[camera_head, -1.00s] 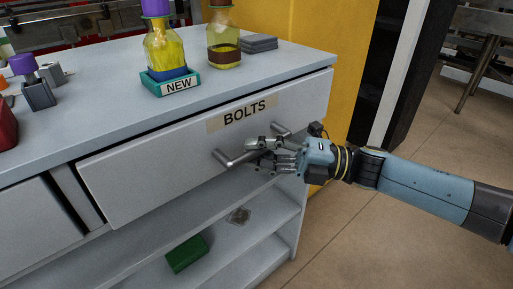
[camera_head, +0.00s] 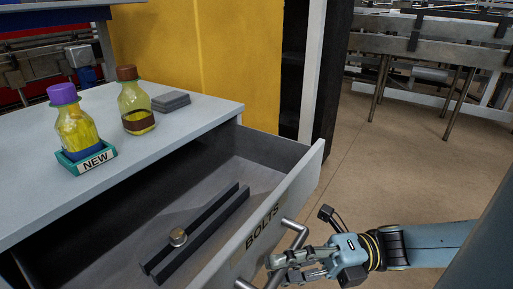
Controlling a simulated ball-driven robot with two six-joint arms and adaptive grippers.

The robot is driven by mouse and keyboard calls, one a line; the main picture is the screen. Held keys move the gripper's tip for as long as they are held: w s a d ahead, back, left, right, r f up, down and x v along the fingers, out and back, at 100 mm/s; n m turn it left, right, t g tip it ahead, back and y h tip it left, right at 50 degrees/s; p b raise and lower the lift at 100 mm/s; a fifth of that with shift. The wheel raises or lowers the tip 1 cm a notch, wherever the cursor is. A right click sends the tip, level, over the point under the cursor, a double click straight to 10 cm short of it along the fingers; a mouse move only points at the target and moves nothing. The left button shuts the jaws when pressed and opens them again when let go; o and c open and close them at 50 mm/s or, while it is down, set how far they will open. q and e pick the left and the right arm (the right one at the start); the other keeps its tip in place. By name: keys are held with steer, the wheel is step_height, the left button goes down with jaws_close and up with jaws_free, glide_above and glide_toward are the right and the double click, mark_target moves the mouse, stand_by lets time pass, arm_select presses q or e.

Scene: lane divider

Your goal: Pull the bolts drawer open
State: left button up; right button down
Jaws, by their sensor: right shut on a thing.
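The bolts drawer (camera_head: 312,172) stands pulled out from the white cabinet, its grey inside in view. Its front carries the label BOLTS (camera_head: 262,229) and a silver bar handle (camera_head: 294,234). My right gripper (camera_head: 272,270) is at the handle, in front of the drawer face, shut on the bar. The drawer's near left part is cut off by the frame. My left gripper is out of view.
On the cabinet top (camera_head: 40,190) stand a purple-capped yellow bottle (camera_head: 75,128) in a teal holder marked NEW (camera_head: 95,160), a brown-capped bottle (camera_head: 136,105) and grey plates (camera_head: 171,101). A yellow panel (camera_head: 200,60) rises behind. Open floor (camera_head: 400,170) lies to the right.

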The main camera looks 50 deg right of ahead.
steer(key=shift+s+r, duration=0.25)
steer(key=shift+s, duration=0.6)
steer(key=c, duration=1.3)
jaws_free()
steer(key=shift+f, duration=0.1)
steer(key=shift+d, duration=0.1)
steer(key=v, duration=1.2)
